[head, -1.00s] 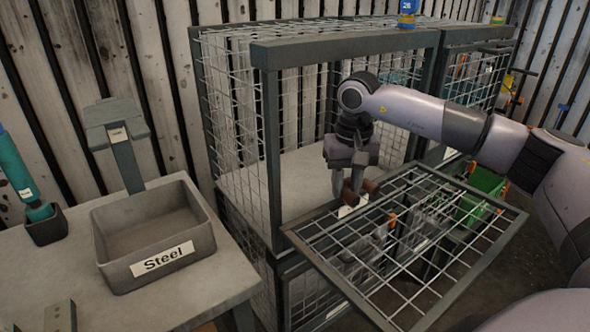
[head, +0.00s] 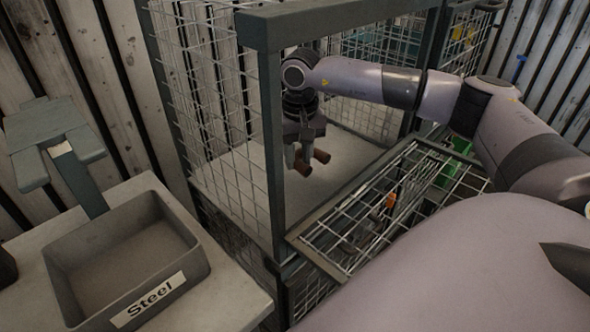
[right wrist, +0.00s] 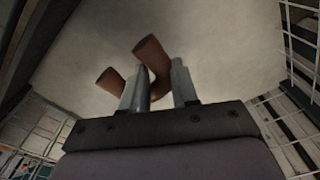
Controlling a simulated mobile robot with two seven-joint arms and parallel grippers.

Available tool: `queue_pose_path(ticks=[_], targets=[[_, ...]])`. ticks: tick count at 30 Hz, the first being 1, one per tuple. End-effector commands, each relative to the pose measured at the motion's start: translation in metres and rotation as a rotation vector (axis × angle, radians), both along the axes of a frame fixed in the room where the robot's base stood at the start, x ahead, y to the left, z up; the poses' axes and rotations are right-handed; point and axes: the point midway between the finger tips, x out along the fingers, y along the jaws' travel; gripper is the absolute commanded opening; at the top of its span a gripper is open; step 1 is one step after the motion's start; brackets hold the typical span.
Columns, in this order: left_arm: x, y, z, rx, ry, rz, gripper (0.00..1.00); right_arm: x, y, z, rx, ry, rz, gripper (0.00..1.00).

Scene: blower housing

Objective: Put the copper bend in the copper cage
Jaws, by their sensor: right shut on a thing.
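The copper bend (head: 320,156) is a short brown curved pipe. My right gripper (head: 300,160) is shut on it, inside the upper compartment of the wire cage (head: 252,200), above its pale floor. In the right wrist view the copper bend (right wrist: 152,58) sticks out past the fingers of my right gripper (right wrist: 160,88), with the bare floor beyond it; I cannot tell how high above the floor it is. The cage's mesh door (head: 345,238) is folded down at the front. No label naming the cage is readable.
A grey bin (head: 190,262) labelled Steel stands on the table (head: 235,295) at the left, with a dark post-like stand (head: 75,165) behind it. The cage's front post and top beam (head: 340,20) frame the opening. The compartment floor is otherwise clear.

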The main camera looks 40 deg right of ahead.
Motion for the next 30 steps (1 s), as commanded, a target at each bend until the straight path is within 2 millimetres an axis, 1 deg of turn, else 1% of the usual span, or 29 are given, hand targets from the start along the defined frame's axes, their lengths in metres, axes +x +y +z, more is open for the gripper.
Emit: queue_pose_path(ticks=[1, 5, 13, 15, 22, 25, 26, 27, 28, 30], targets=[[0.000, 0.000, 0.001, 0.000, 0.001, 0.000, 0.38, 0.000, 0.000, -0.008, -0.001, 0.001, 0.000, 0.00], [-0.001, 0.000, 0.002, 0.000, 0.002, 0.000, 0.38, 0.000, 0.000, -0.020, 0.001, 0.000, 0.000, 0.00], [-0.001, 0.000, 0.005, 0.000, 0.002, -0.001, 0.38, 0.000, 0.000, -0.054, 0.000, 0.000, 0.000, 0.00], [-0.001, 0.000, 0.005, 0.000, 0.002, -0.001, 0.38, 0.000, 0.000, -0.057, 0.001, -0.001, 0.000, 0.00], [-0.001, 0.000, 0.004, 0.000, 0.003, -0.001, 0.38, 0.000, 0.000, -0.058, 0.000, -0.002, 0.000, 0.00], [-0.001, 0.000, 0.001, 0.000, 0.003, -0.001, 0.38, 0.000, 0.000, -0.061, 0.001, -0.001, 0.000, 0.00], [-0.001, 0.000, 0.002, 0.001, 0.003, 0.000, 0.38, 0.000, 0.000, -0.061, 0.001, -0.001, 0.000, 0.35], [-0.001, 0.000, 0.002, 0.001, 0.003, 0.000, 0.38, 0.000, 0.000, -0.060, 0.001, -0.001, 0.000, 0.48], [-0.001, 0.000, 0.002, 0.001, 0.003, 0.000, 0.38, 0.000, 0.000, -0.060, 0.001, -0.001, 0.000, 0.54], [-0.001, 0.000, 0.002, 0.001, 0.003, 0.000, 0.38, 0.000, 0.000, -0.060, 0.001, -0.001, 0.000, 0.54]])
